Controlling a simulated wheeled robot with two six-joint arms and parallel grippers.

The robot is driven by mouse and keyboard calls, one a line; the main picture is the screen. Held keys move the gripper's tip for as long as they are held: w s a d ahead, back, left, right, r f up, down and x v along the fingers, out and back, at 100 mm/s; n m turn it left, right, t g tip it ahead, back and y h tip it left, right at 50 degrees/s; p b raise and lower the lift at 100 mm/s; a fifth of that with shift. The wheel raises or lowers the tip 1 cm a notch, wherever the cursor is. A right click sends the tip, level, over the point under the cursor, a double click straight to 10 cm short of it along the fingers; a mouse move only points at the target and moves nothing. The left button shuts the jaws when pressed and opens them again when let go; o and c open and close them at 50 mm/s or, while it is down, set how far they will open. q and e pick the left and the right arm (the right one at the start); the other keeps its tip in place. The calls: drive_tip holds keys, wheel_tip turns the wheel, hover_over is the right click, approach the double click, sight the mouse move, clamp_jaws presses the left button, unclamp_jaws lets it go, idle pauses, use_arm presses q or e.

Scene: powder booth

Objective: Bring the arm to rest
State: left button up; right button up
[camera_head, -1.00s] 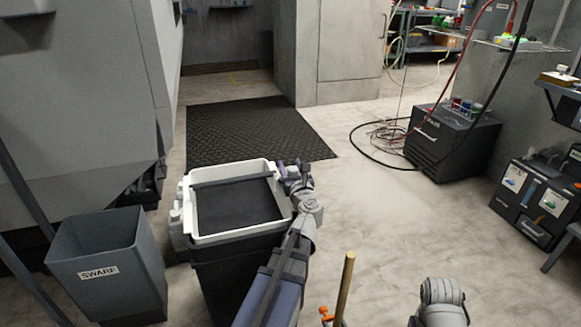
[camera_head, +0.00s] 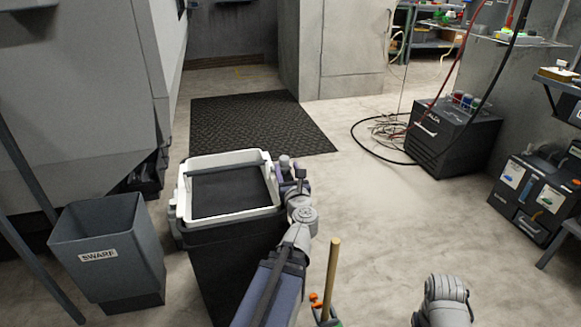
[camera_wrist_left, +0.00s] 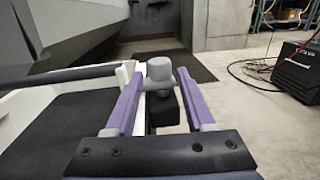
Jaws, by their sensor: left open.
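My left gripper (camera_head: 290,170) is open beside the right rim of a white-rimmed tub (camera_head: 182,190). In the left wrist view its two purple fingers (camera_wrist_left: 158,76) stand apart, one on each side of a grey rounded knob (camera_wrist_left: 160,68). I cannot tell whether they touch the knob. The white rim also shows at the left in the left wrist view (camera_wrist_left: 122,80). The tub has a dark inside and a dark lower body. My left arm reaches up from the bottom of the head view. Only a grey rounded part of my right arm shows at bottom right; its gripper is out of view.
A grey SWARF bin (camera_head: 135,250) stands left of the tub. A wooden handle (camera_head: 332,270) rises close to the right of my left arm. A black cabinet (camera_head: 455,140) with cables stands at the right. The floor between is open, with a dark mat (camera_head: 260,120) behind.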

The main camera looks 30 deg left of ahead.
idle(0.4)
use_arm(q)
drive_tip(key=w+d+m+t+h+p, duration=0.2)
drive_tip(key=w+d+m+h, duration=0.2)
drive_tip(key=d+m+h, duration=0.55)
drive_tip(key=w+d+m+t+h+p, duration=0.1)
drive_tip(key=w+d+m+t+h, duration=0.3)
drive_tip(key=d+m, duration=1.1)
drive_tip(key=s+d+f+m+g+h+p, duration=0.1)
drive_tip(key=s+d+f+m+g+h, duration=0.1)
drive_tip(key=s+d+f+m+g, duration=0.55)
drive_tip(key=s+d+f+m+g+h+p, duration=0.25)
drive_tip(key=s+d+m+g, duration=0.2)
drive_tip(key=d+m, duration=0.4)
drive_tip(key=s+f+m+g+y, duration=0.4)
drive_tip(key=s+m+g, duration=0.1)
drive_tip(key=s, duration=0.3)
drive_tip(key=s+a+r+m+g+y+p, duration=0.1)
drive_tip(key=s+a+m+g+y+p, duration=0.1)
drive_tip(key=s+a+m+y, duration=0.3)
wheel_tip(320, 180, up, 37)
drive_tip(key=d+n+h+p, duration=0.1)
drive_tip(key=n+h+p, duration=0.1)
drive_tip(key=p, duration=3.5)
drive_tip(key=shift+s+d, duration=0.4)
